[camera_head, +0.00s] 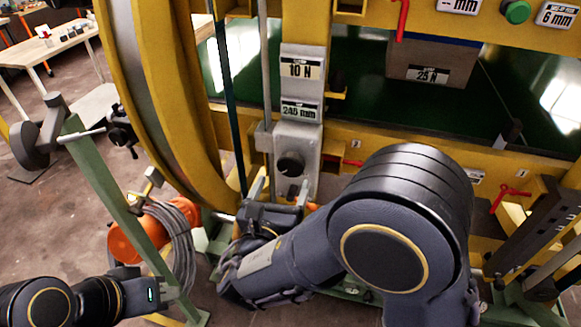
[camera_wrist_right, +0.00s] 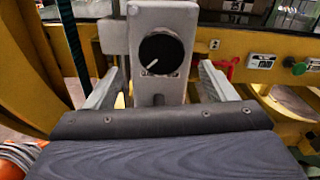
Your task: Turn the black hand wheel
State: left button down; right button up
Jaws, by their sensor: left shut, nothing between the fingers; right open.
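A round black knob with a white pointer line (camera_head: 290,165) sits on the front of a grey upright box (camera_head: 301,137); I take it for the hand wheel. In the right wrist view the knob (camera_wrist_right: 161,54) is straight ahead, its pointer slanting. My right gripper (camera_head: 283,190) is open, just below and in front of the knob. In its wrist view the two fingers (camera_wrist_right: 160,85) stand wide, one on each side of the box, with no visible contact on the knob. My left gripper (camera_head: 170,292) is low at the left, shut and empty, away from the knob.
A large yellow ring (camera_head: 150,120) stands left of the box. A green post (camera_head: 105,185) carries a dark wheel-like disc (camera_head: 35,145). A coiled grey cable (camera_head: 180,240) hangs over an orange part. A red handle (camera_head: 510,196) is at the right. Yellow beams surround the box.

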aim_at(289, 169)
jog(key=x, duration=0.6)
jog(key=shift+w+d+p, duration=0.25)
jog(key=shift+w+p, duration=0.05)
jog(key=shift+p, duration=0.1)
jog(key=c, duration=1)
jog(key=shift+f+m+b, duration=0.15)
jog(key=shift+m+b, duration=0.15)
jog(key=shift+b, duration=0.2)
jog(key=m+b, duration=0.4)
jog(key=b, duration=0.3)
jog(key=m+b, duration=0.5)
jog(key=b, duration=0.2)
jog(key=shift+a+f, duration=0.15)
jog(key=shift+r+m+b, duration=0.25)
jog(key=shift+m+b, duration=0.65)
jog(key=shift+b, duration=0.4)
